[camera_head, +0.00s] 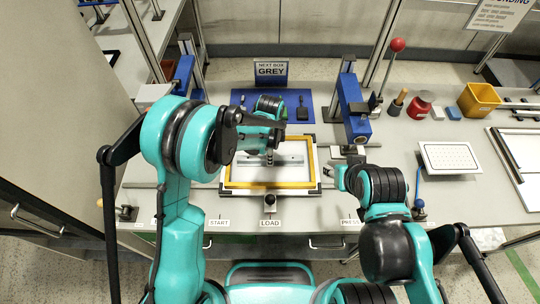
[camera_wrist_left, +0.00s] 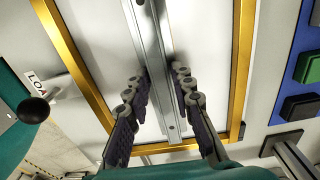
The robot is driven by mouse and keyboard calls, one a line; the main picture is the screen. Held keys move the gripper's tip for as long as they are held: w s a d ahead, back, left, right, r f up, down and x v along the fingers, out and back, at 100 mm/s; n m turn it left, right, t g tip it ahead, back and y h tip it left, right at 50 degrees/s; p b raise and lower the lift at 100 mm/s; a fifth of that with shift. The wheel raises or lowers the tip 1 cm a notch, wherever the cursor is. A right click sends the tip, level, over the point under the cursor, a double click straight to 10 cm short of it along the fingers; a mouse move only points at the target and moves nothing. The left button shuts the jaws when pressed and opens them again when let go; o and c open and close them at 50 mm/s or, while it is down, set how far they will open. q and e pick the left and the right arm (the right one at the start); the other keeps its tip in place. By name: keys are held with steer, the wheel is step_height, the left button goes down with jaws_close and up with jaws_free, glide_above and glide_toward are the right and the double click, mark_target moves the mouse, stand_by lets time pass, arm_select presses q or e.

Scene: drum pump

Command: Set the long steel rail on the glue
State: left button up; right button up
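The long steel rail (camera_head: 288,160) lies crosswise over a white panel (camera_head: 240,172) inside a yellow frame (camera_head: 268,184). My left gripper (camera_head: 269,157) is above the middle of the panel. In the left wrist view my left gripper (camera_wrist_left: 160,78) has a finger on each side of the rail (camera_wrist_left: 152,50), close against it, and appears shut on it. I cannot tell whether the rail touches the panel. No glue can be made out. My right gripper (camera_head: 332,172) is at the frame's right side, small and partly hidden by its arm.
A blue mat (camera_head: 238,98) with dark blocks and a "GREY" sign (camera_head: 271,71) are behind the frame. Blue clamp posts (camera_head: 355,112) flank it. A red-knobbed lever (camera_head: 397,46), yellow bin (camera_head: 479,99) and white perforated tray (camera_head: 449,157) stand to the right.

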arm_select(q)
steer(key=shift+o, duration=0.6)
steer(key=shift+r, duration=0.1)
steer(key=shift+r, duration=0.2)
step_height(320, 180, up, 12)
steer(key=p, duration=0.3)
steer(key=s+a+r+n+t, duration=0.3)
steer(key=s+a+r+n, duration=0.45)
steer(key=a+r, duration=0.2)
steer(key=s+a+n+t, duration=0.4)
steer(key=s+a+n, duration=0.4)
steer(key=s+n, duration=0.1)
steer(key=shift+a+r+n, duration=0.15)
steer(key=shift+r+n, duration=0.1)
steer(key=shift+n, duration=0.5)
steer(key=shift+s, duration=0.1)
